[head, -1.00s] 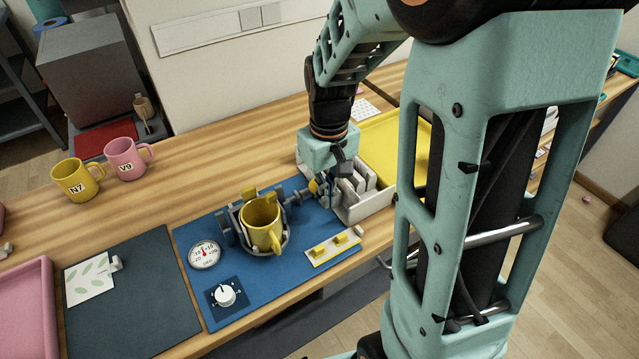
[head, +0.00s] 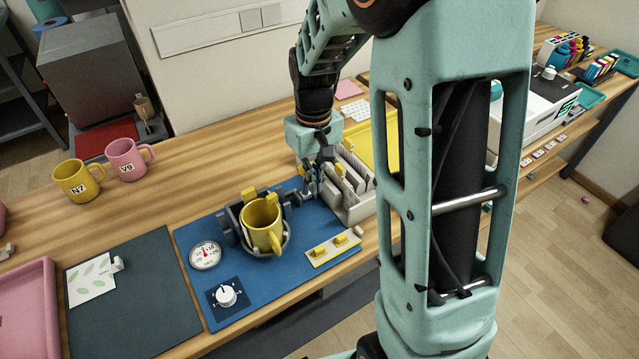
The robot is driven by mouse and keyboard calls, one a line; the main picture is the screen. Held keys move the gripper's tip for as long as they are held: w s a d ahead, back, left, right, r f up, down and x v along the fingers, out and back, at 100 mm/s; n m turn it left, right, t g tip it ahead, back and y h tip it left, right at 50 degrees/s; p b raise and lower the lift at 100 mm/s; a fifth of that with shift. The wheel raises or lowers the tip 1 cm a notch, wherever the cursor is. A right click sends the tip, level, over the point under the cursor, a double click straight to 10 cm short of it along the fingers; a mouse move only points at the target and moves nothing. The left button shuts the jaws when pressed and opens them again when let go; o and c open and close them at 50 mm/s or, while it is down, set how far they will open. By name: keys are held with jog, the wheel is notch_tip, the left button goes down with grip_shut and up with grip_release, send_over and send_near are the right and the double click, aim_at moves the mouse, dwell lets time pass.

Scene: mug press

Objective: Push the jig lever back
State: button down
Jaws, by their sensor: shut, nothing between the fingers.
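The jig (head: 232,222) stands on a blue mat (head: 196,236) and holds a yellow mug (head: 262,224) upright, its handle toward the front. The jig lever's grey shaft (head: 291,200) comes out of the jig's right side. My gripper (head: 312,191) is shut and empty, pointing down at the lever's end, just right of the jig. The lever's end and yellow knob are largely hidden by my gripper, so I cannot tell whether they touch or how far the lever leans.
A white rack (head: 358,210) with upright pieces stands close right of my gripper. Two mugs, yellow (head: 78,182) and pink (head: 127,160), stand at the back left.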

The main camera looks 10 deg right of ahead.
jog(key=w+a+p, duration=0.1)
jog(key=w+a, duration=0.1)
jog(key=w, duration=0.3)
jog(key=shift+w, duration=0.4)
dwell(0.4)
jog(key=shift+r, duration=0.15)
jog(key=shift+s+d+r+p, duration=0.1)
jog(key=shift+s+r+p, duration=0.1)
jog(key=shift+r+p, duration=0.8)
jog(key=shift+s+d+r+p, duration=0.1)
jog(key=shift+s+r+p, duration=0.15)
jog(key=shift+r+p, duration=0.75)
jog(key=shift+s+d+r+p, duration=0.15)
jog(key=shift+r+p, duration=0.45)
jog(key=shift+r, duration=0.8)
jog(key=shift+a, duration=0.1)
